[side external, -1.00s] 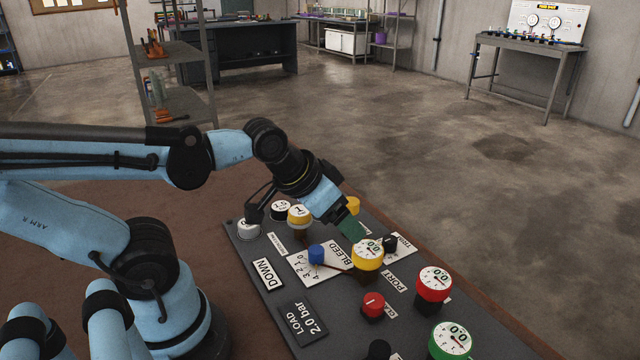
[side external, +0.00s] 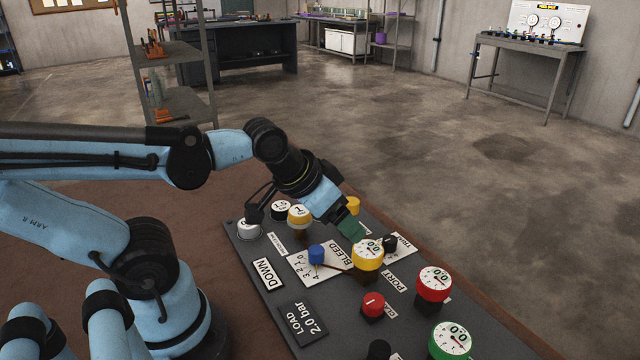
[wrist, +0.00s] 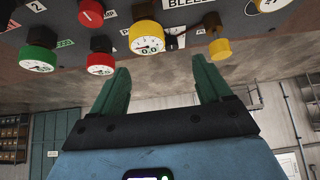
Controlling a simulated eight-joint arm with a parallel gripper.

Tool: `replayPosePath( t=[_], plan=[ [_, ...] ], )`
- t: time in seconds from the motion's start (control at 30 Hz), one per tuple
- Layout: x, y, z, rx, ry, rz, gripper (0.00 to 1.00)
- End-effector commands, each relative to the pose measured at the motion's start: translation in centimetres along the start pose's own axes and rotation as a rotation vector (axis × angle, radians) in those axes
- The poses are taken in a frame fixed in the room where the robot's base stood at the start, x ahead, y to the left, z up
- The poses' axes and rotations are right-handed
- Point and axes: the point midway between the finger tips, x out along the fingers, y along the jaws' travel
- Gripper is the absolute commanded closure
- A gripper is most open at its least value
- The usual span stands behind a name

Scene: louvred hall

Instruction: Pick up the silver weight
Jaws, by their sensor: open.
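The silver weight (side external: 248,230) stands upright at the far left end of the dark panel, with a pale marked top. Part of my wrist hangs close beside it in the side view. My gripper (side external: 352,229) is over the panel to its right, between the yellow knob and the yellow gauge, clearly apart from the weight. In the wrist view, the green fingers of my gripper (wrist: 160,82) are spread with nothing between them. I cannot see the silver weight in the wrist view.
A black weight (side external: 281,210) and a yellow weight (side external: 299,217) stand beside the silver one. A blue knob (side external: 316,254), yellow gauge (side external: 367,256), yellow knob (side external: 353,205), red gauge (side external: 434,284) and green gauge (side external: 450,342) rise from the panel (side external: 262,296).

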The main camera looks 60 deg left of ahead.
Motion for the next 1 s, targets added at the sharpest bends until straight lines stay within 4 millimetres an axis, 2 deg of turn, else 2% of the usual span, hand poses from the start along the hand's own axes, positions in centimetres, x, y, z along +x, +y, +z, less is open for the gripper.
replayPosePath(
  t=[0.33, 0.47, 0.57, 0.67, 0.8, 0.9, 1.0],
  plan=[
    [0.0, -0.1, 0.0, 0.001, -0.003, -0.003, 0.17],
    [0.0, -2.0, -0.1, 0.012, -0.047, -0.038, 0.17],
    [-0.2, -5.2, 0.1, 0.037, -0.128, -0.084, 0.17],
    [-0.7, -9.2, 0.8, 0.065, -0.242, -0.116, 0.17],
    [-1.8, -14.6, 2.6, 0.094, -0.401, -0.109, 0.17],
    [-2.9, -17.8, 4.3, 0.106, -0.495, -0.074, 0.17],
    [-3.9, -20.2, 5.8, 0.114, -0.559, -0.029, 0.17]
  ],
)
